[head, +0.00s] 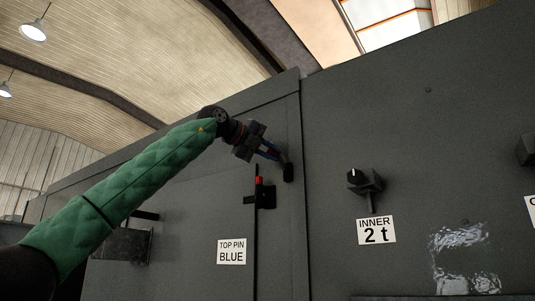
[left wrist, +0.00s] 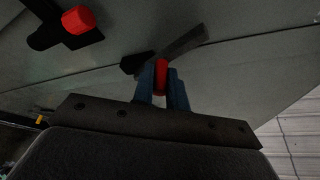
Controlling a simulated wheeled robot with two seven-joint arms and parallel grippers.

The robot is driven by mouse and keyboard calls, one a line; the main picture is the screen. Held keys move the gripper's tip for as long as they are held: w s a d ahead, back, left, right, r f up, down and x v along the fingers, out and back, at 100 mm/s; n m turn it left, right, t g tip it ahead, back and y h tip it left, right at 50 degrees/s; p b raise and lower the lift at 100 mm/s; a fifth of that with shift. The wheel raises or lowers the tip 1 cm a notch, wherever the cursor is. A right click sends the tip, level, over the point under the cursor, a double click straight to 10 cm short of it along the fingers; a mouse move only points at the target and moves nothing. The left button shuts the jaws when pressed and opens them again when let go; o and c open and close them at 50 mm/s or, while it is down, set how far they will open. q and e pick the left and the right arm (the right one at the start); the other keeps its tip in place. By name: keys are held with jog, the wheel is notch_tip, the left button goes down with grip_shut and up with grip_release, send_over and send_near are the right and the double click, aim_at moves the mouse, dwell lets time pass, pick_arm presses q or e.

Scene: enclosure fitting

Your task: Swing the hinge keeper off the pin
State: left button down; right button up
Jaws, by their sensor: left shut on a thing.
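A hinge pin with a red head (head: 259,181) stands in a black hinge bracket (head: 266,197) on the dark grey enclosure. The red head also shows at the upper left of the left wrist view (left wrist: 78,20). My left gripper (head: 272,151) is above and to the right of the pin. Its blue fingers (left wrist: 164,84) are shut on a red grip (left wrist: 161,72). The grip seems to belong to the keeper, a dark bar (left wrist: 185,42) with a black block (left wrist: 133,62). In the head view the keeper's dark end (head: 288,172) hangs right of the pin. The bar does not cover the red head.
A white label (head: 231,252) reads "TOP PIN BLUE". Right of it are a black knob bracket (head: 366,181), a label (head: 376,231) reading "INNER 2 t" and a glossy clear patch (head: 464,258). A black handle (head: 145,215) juts out at left, under my arm. The wall between is flat.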

pick_arm(q)
jog(key=d+m+y, duration=0.1)
jog(key=s+m+y, duration=0.1)
jog(key=m, duration=0.1)
jog(key=shift+d, duration=0.4)
pick_arm(e)
jog(key=shift+s+f, duration=0.5)
pick_arm(q)
jog(key=shift+m, duration=0.3)
pick_arm(e)
jog(key=shift+s+f, duration=0.1)
jog(key=shift+s, duration=0.35)
pick_arm(q)
jog(key=shift+f, duration=0.1)
pick_arm(e)
jog(key=shift+s+d, duration=0.1)
jog(key=shift+d, duration=0.05)
